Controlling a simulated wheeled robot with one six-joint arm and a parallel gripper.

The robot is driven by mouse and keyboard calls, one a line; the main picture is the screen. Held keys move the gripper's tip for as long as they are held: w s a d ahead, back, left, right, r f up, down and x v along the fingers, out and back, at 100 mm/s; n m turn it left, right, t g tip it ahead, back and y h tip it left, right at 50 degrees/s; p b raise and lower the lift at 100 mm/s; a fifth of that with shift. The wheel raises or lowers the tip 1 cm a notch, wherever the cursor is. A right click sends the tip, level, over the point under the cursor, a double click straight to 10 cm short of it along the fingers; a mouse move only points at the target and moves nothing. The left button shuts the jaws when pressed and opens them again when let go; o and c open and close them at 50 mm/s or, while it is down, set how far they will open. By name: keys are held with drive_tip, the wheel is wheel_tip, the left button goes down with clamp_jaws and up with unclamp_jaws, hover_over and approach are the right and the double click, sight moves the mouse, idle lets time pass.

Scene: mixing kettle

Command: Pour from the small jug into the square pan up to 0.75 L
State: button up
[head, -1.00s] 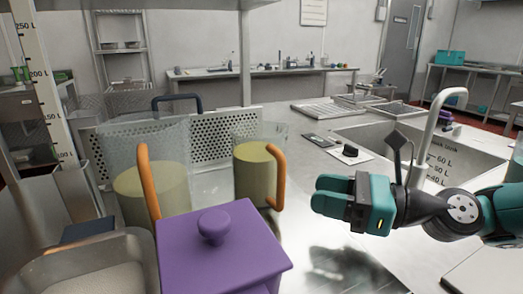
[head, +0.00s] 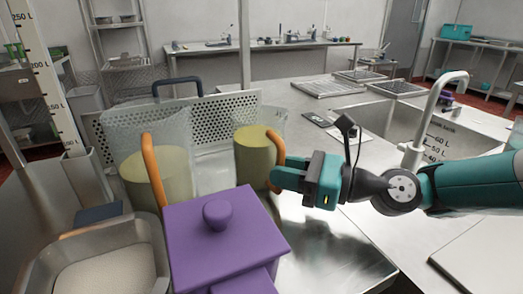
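The small jug (head: 255,158) is clear, holds yellowish liquid and stands upright on the steel bench, with an orange handle (head: 277,150) on its right side. My gripper (head: 276,176) is at this handle, its fingertips at the handle's lower part. I cannot tell whether the fingers are closed on it. A shiny steel square (head: 335,262) lies on the bench right of the purple box; it may be the square pan, but its edges are partly hidden. The lidded purple square box (head: 240,232) with a round knob is in front of the small jug.
A larger clear jug (head: 158,178) with yellowish liquid and an orange handle stands left of the small one. A steel tub (head: 150,270) with pale contents is at front left. A perforated panel (head: 205,125) stands behind the jugs. A sink (head: 375,118) is at right.

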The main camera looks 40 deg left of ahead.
clamp_jaws()
wheel_tip(320, 180, up, 6)
drive_tip(key=p, duration=0.7)
drive_tip(key=shift+r, duration=0.15)
